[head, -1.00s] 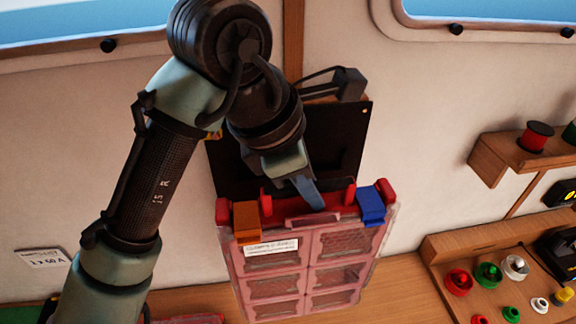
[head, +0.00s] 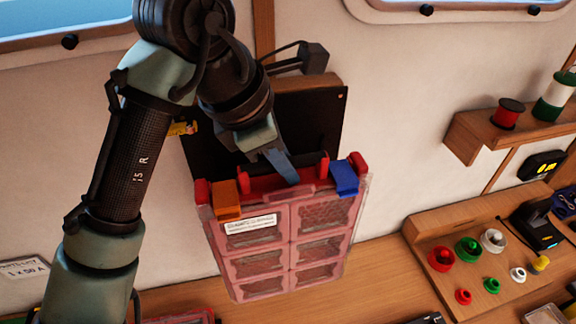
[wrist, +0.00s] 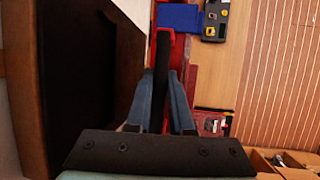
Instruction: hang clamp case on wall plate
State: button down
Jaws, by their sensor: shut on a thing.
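The clamp case (head: 290,240) is a clear, red-tinted compartment case with red corner pieces, an orange latch, a blue latch and a white label. In the wrist view my gripper (wrist: 165,95) closes around a dark bar at the case's red edge (wrist: 181,55). The black wall plate (head: 310,115) is on the wall behind the case. My arm and the case hide part of it. I cannot tell whether the case touches the plate.
A wooden bench (head: 385,265) runs below the case. At right, a wooden board (head: 420,228) holds several coloured round parts. A shelf (head: 470,133) with spools is on the right wall. A dark lamp-like fixture (head: 313,58) sits above the plate.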

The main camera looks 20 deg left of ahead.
jog(key=w+a, duration=0.3)
jog(key=w, duration=0.2)
jog(key=shift+w+a+r, duration=0.2)
jog(key=shift+w+a, duration=0.05)
jog(key=shift+a, duration=0.1)
dwell(0.7)
jog(key=shift+w+a, duration=0.7)
jog(key=shift+w, duration=0.2)
dwell(2.6)
jog(key=shift+f+b, duration=0.35)
jog(key=shift+f, duration=0.75)
dwell(0.5)
jog(key=shift+s+f, duration=0.15)
jog(key=shift+f, duration=0.15)
dwell(0.4)
jog(key=c, duration=0.7)
grip_release()
jog(key=shift+f, duration=0.1)
